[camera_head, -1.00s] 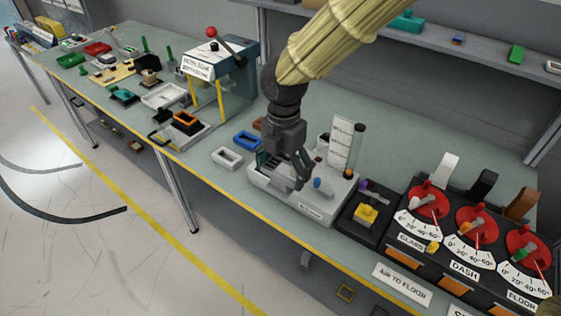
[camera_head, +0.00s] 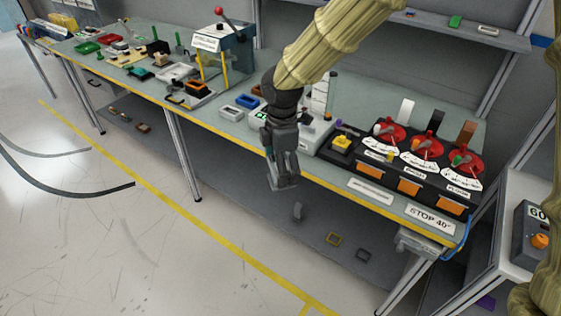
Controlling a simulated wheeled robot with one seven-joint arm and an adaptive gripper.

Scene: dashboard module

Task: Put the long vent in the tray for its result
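My gripper (camera_head: 284,184) hangs in front of the bench's front edge, pointing down. Its grey fingers are small and overlap in this view, so I cannot tell whether they are open or hold anything. It partly hides the white fixture (camera_head: 314,136) behind it. I cannot pick out the long vent with certainty. Rectangular frames lie left of the fixture: a white one (camera_head: 231,113) and a blue one (camera_head: 247,101). An orange frame (camera_head: 197,88) sits further left.
A lever press (camera_head: 222,42) stands on the bench. A black panel with red dials (camera_head: 426,147) is at right. A side stand with a grey box (camera_head: 534,232) is at far right. Small frames (camera_head: 334,239) lie on the lower shelf.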

